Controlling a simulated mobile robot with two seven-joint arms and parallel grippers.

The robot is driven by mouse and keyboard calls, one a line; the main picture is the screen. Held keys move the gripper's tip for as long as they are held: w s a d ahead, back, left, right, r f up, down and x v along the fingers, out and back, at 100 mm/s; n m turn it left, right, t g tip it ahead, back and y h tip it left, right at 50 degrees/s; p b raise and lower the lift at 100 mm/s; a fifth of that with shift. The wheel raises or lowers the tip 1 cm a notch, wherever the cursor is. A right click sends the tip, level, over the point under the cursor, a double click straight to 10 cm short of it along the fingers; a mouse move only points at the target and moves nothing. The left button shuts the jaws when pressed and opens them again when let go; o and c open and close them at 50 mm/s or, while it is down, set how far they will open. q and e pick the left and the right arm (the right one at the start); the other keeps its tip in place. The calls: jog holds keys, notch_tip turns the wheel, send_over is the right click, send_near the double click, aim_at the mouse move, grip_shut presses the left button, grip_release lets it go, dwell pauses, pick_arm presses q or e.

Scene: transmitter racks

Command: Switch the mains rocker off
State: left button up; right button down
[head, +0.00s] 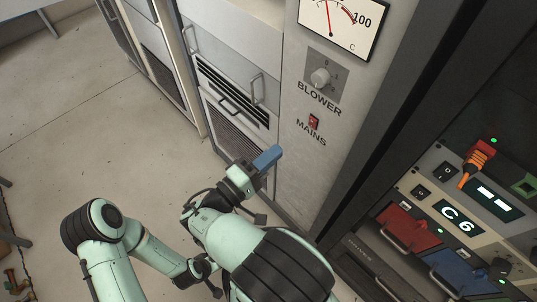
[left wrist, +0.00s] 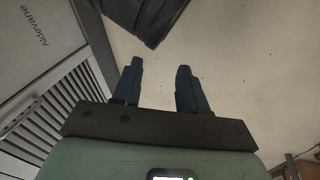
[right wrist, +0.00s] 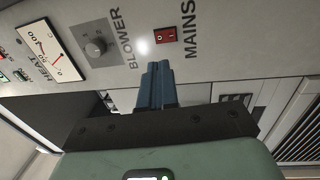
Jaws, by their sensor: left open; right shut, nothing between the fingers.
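The mains rocker (head: 314,122) is a small red switch on the pale rack panel, beside the word MAINS. In the right wrist view the red rocker (right wrist: 165,37) sits just beyond my fingertips, with a visible gap. Its on or off position is too small to tell. My right gripper (head: 267,157) is shut and empty, below and left of the rocker in the head view; its blue fingers together (right wrist: 158,70) point towards the panel. My left gripper (left wrist: 160,75) is open and empty over the floor, away from the rocker.
The blower knob (head: 320,77) and a meter (head: 340,22) are above the rocker. Drawer handles (head: 258,88) stick out to the left. A dark rack (head: 440,215) with modules and an orange-handled part (head: 477,160) is at right.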

send_near(311, 121)
jog(key=x, duration=0.3)
jog(key=b+x, duration=0.1)
jog(key=x, duration=0.2)
jog(key=shift+w+d+r+b, duration=0.15)
jog(key=shift+w+d+b, duration=0.15)
jog(key=shift+d, duration=0.05)
pick_arm(q)
jog(key=shift+w+a+f, duration=0.1)
jog(key=shift+a+f, duration=0.2)
jog(key=shift+f, duration=0.3)
jog(key=shift+w+a+f, duration=0.1)
jog(key=shift+a+f, duration=0.15)
jog(key=shift+f, duration=0.35)
